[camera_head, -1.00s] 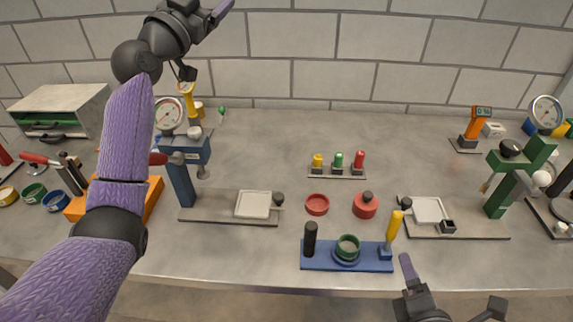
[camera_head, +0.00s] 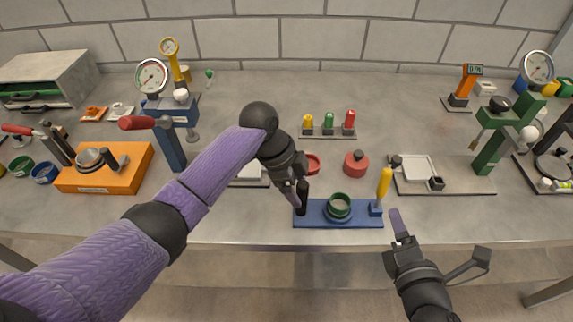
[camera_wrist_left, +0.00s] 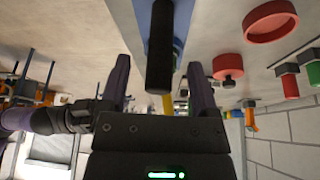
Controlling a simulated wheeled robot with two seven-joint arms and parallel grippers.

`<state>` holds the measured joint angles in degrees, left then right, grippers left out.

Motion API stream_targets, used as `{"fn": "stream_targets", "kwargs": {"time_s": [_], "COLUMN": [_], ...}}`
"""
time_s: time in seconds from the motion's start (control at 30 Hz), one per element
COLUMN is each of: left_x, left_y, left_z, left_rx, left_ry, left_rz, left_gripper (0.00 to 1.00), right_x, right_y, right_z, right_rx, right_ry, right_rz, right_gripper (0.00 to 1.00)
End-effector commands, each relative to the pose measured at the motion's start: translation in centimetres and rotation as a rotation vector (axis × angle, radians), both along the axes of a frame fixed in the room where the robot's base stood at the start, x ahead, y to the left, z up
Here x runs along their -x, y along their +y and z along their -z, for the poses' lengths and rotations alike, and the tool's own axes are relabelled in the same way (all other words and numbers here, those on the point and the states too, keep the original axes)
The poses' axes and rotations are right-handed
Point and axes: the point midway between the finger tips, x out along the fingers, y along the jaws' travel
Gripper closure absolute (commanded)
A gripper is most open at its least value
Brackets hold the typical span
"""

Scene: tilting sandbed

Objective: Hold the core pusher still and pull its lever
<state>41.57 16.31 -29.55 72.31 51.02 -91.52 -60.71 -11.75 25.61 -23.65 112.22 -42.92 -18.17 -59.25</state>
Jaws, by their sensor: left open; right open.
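The core pusher has a blue base (camera_head: 358,219) near the table's front edge, a green ring (camera_head: 340,205) in its middle, a black upright handle (camera_head: 302,198) at its left end and a yellow lever (camera_head: 384,182) at its right end. My left gripper (camera_head: 299,188) points down at the black handle and partly covers it. In the left wrist view the black handle (camera_wrist_left: 160,62) stands between the open fingers; I cannot tell whether either touches it. My right gripper (camera_head: 440,232) is open and empty, in front of the table edge, below and right of the yellow lever.
A red ring (camera_head: 311,164) and a red lidded pot (camera_head: 356,164) lie behind the pusher. A green press (camera_head: 490,150) stands to the right, a blue press (camera_head: 172,145) to the left, with an orange block (camera_head: 75,180) beyond it. The front strip right of the pusher is clear.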

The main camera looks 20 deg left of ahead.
Motion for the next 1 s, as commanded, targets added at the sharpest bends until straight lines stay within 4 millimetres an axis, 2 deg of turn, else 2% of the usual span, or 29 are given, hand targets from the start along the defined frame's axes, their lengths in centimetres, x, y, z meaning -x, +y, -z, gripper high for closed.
{"fn": "stream_targets", "kwargs": {"time_s": [0.1,0.2,0.47,0.83,0.87,1.0], "left_x": [0.0,-0.1,-0.1,-0.2,-0.2,-0.2], "left_y": [-0.8,-1.1,-1.2,-1.2,-1.2,-1.1], "left_z": [1.8,2.7,2.9,2.9,2.9,2.9], "left_rx": [0.001,0.0,0.0,0.001,0.001,0.001], "left_ry": [0.003,0.0,-0.003,-0.002,-0.003,-0.003], "left_rz": [-0.001,-0.001,-0.001,-0.002,-0.002,-0.002], "left_gripper": [0.21,0.21,0.21,0.97,1.0,1.0], "right_x": [0.0,0.0,0.0,0.0,0.0,0.0], "right_y": [0.0,0.0,0.0,0.0,0.0,0.0], "right_z": [0.0,0.0,0.0,0.0,0.0,0.0], "right_rx": [0.0,0.0,0.0,0.0,0.0,0.0], "right_ry": [0.0,0.0,0.0,0.0,0.0,0.0], "right_rz": [0.0,0.0,0.0,0.0,0.0,0.0], "right_gripper": [0.41,0.41,0.41,0.41,0.41,0.41]}}
